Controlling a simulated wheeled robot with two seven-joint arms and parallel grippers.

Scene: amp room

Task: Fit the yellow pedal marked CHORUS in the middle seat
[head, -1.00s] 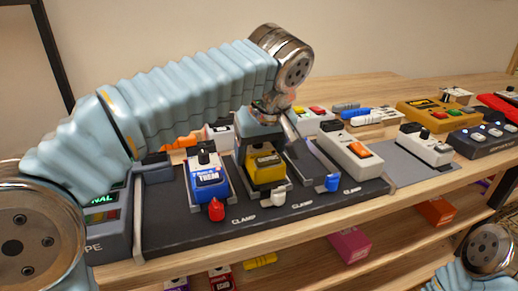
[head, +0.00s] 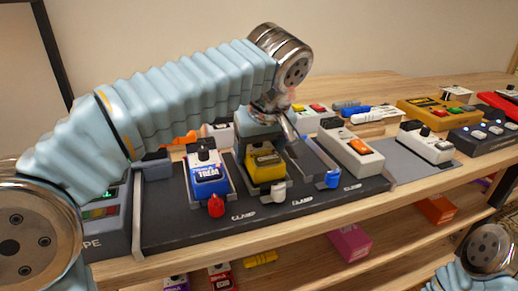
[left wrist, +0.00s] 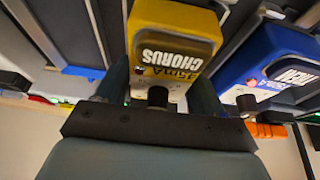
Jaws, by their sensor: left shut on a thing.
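The yellow pedal marked CHORUS (head: 266,167) sits at the middle seat of the dark pedalboard (head: 190,236), between two side rails. Whether it is fully down in the seat I cannot tell. My left gripper (head: 262,142) is over its back end from above, shut on it. In the left wrist view, the yellow pedal (left wrist: 172,28) lies between the fingers of my left gripper (left wrist: 158,92), its CHORUS label and dark knob showing. The middle seat's white clamp lever (head: 278,191) is at the pedal's front. My right gripper is out of view.
A blue pedal (head: 208,178) fills the left seat, with a red lever (head: 215,206) in front. More pedals stand farther right.

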